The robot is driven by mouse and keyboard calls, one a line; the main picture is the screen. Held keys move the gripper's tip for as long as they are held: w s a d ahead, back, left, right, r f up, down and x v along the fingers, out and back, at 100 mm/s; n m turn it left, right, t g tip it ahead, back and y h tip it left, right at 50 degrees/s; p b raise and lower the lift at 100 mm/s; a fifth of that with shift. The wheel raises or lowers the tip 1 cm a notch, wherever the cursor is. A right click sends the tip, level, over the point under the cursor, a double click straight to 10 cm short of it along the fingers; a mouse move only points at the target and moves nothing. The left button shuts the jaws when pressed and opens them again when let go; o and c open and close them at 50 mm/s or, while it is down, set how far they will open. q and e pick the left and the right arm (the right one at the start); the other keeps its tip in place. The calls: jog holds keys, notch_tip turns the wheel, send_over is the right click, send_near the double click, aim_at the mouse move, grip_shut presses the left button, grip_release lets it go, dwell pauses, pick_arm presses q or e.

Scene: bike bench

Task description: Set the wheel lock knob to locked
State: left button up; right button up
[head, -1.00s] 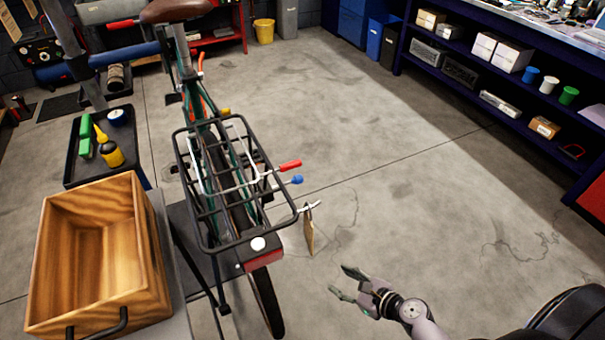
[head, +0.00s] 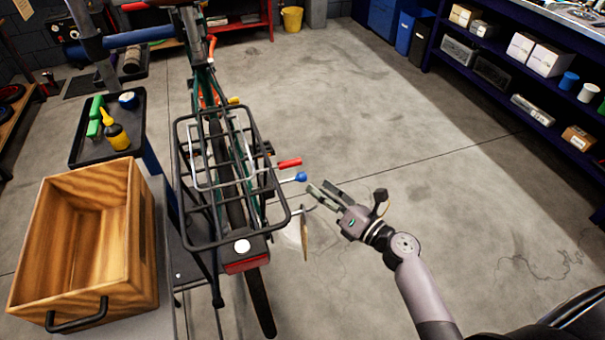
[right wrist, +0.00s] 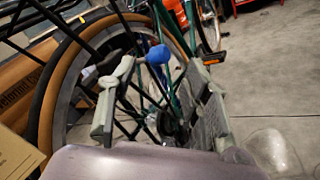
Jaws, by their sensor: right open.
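The bicycle (head: 225,130) is seen from behind with a black rear rack (head: 200,240) over its rear wheel (head: 261,305). A blue ball knob (head: 300,177) sticks out on the rack's right side, just below a red-gripped lever (head: 289,162). I cannot tell from its look whether it stands at locked. My right gripper (head: 319,187) is open and empty, just right of the blue knob and pointing at it. In the right wrist view the blue knob (right wrist: 158,54) appears between the spread fingertips (right wrist: 162,64), with no clear contact. My left gripper is not in view.
A tag (head: 304,240) hangs from a pale lever below my right gripper. A wooden crate (head: 145,235) stands left of the rack. A black tray (head: 78,150) with bottles lies behind it. Blue shelving (head: 445,68) lines the right; the floor between is clear.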

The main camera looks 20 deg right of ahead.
aim_at(302, 178)
jog(key=x, duration=0.7)
jog(key=shift+c, duration=0.5)
grip_shut()
jog(key=shift+f, duration=0.1)
